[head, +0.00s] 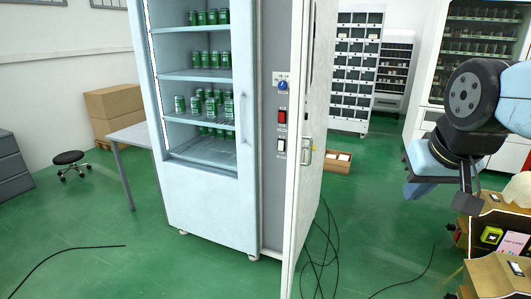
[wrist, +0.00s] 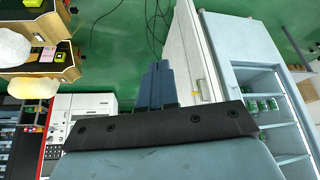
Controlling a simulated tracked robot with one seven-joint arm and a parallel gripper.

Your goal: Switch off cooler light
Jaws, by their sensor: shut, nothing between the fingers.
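The cooler (head: 210,205) is a tall pale blue cabinet with shelves of green cans. A grey control panel (head: 274,190) runs down its right side. On it, top to bottom, are a blue knob (head: 282,85), a red switch (head: 282,117) and a black and white switch (head: 280,147). The markings are too small to read, so I cannot tell which works the light. My gripper (head: 467,203) is shut and empty, well to the right of the panel. In the wrist view my gripper (wrist: 157,68) points toward the floor, and the cooler (wrist: 240,55) is at the right.
Wooden stands (head: 498,275) with goods are at the lower right, close to my arm. The floor between door and arm is largely clear.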

